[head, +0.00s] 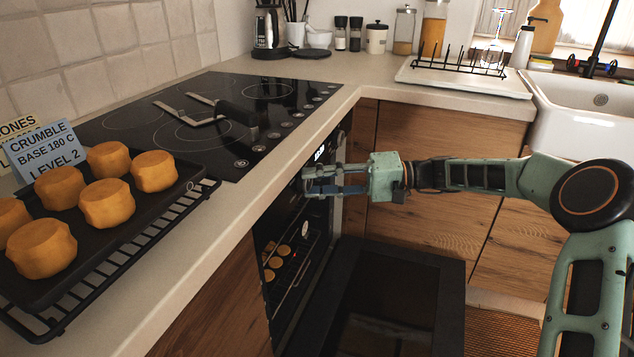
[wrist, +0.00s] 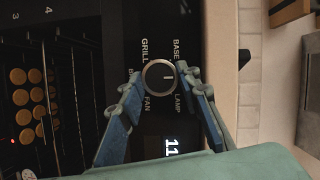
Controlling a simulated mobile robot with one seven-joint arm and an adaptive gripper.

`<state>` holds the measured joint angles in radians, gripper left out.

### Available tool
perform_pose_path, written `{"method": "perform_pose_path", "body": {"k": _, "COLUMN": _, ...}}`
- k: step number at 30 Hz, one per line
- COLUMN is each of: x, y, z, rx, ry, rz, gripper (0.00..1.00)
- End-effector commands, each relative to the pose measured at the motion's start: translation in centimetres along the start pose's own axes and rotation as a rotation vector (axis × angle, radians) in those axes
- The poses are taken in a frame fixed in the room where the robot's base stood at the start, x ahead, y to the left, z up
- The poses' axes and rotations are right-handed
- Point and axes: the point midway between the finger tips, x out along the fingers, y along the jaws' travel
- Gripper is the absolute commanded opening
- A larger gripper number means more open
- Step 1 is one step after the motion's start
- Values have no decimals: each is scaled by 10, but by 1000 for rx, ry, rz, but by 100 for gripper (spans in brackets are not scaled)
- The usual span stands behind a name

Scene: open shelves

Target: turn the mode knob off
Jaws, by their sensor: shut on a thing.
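The mode knob (wrist: 160,75) is a round dark dial with a pale metal rim on the oven's control panel (wrist: 150,112). Its white mark points to the right in the wrist view, between the words BASE and LAMP. GRILL, FAN and a partly covered label stand around its other side. My gripper (wrist: 164,88) has one blue finger on each side of the knob, shut on it. In the head view my gripper (head: 307,182) reaches from the right to the oven front, and its fingers hide the knob.
The oven door (head: 395,300) hangs open below my arm. Several round baked pieces (head: 278,258) are inside the oven. A lit display (wrist: 171,149) is beside the knob. Cookies on a tray (head: 120,228) stand on the counter at left; the hob (head: 170,115) is above the oven.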

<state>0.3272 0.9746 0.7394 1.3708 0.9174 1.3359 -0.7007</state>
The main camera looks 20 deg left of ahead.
Motion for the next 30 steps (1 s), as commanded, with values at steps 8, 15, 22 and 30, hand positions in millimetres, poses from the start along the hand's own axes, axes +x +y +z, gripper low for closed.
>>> {"method": "perform_pose_path", "body": {"k": 8, "x": 0, "y": 0, "z": 0, "rx": -1, "ry": 0, "rz": 2, "gripper": 40}}
{"method": "perform_pose_path", "body": {"k": 15, "x": 0, "y": 0, "z": 0, "rx": 0, "ry": 0, "rz": 1, "gripper": 49}}
{"method": "perform_pose_path", "body": {"k": 22, "x": -8, "y": 0, "z": -1, "rx": 0, "ry": 2, "rz": 1, "gripper": 49}}
{"method": "perform_pose_path", "body": {"k": 30, "x": -61, "y": 0, "z": -1, "rx": -1, "ry": 5, "rz": 2, "gripper": 49}}
